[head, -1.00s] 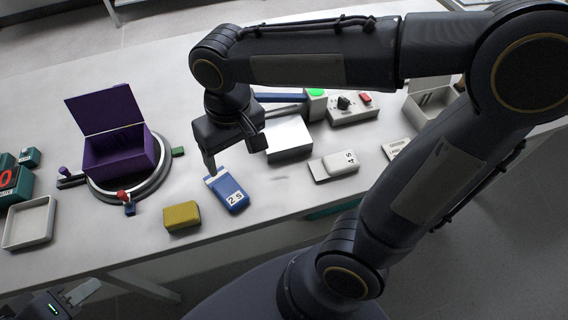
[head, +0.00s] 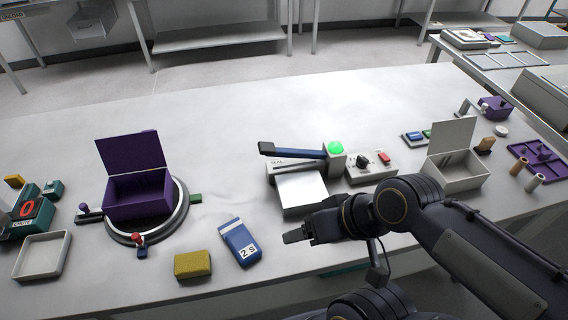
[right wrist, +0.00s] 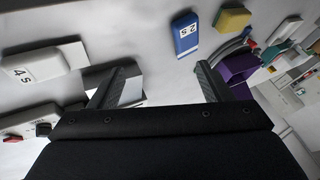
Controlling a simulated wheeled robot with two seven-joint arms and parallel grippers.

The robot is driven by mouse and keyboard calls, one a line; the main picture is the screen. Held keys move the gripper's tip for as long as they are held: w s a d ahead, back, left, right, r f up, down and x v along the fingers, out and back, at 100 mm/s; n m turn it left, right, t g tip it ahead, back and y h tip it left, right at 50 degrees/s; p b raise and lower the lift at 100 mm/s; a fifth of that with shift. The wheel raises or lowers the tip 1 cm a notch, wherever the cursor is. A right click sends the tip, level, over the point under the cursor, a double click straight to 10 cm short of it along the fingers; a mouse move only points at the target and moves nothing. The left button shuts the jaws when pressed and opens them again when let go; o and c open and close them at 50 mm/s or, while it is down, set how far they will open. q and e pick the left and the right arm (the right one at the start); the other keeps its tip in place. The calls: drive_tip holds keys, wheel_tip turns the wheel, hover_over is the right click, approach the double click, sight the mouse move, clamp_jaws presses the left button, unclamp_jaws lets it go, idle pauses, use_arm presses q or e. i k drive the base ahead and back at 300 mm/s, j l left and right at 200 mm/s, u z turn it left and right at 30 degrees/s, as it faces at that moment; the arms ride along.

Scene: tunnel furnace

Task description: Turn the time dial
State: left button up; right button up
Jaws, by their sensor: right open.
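The time dial is a black knob (head: 363,160) on a white control box (head: 380,175), beside a red button (head: 384,158). In the right wrist view the knob (right wrist: 43,129) and red button (right wrist: 12,138) show at the lower left, outside the jaws. My right gripper (head: 293,236) is open and empty, to the left and in front of the box, apart from the dial. Its two fingers (right wrist: 157,84) are spread in the right wrist view. My left gripper is not in view.
A press with a blue lever (head: 295,153) and green lamp stands left of the box. A grey open bin (head: 459,171) is to the right. The blue "2 s" block (head: 234,235), yellow block (head: 193,265) and purple box (head: 136,190) are left.

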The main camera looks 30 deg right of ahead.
sight(362, 162)
drive_tip(key=z, duration=0.4)
drive_tip(key=l+z, duration=0.15)
drive_tip(key=z, duration=0.2)
drive_tip(key=l+z, duration=0.1)
drive_tip(key=z, duration=0.3)
drive_tip(key=l+z, duration=0.1)
drive_tip(key=z, duration=0.3)
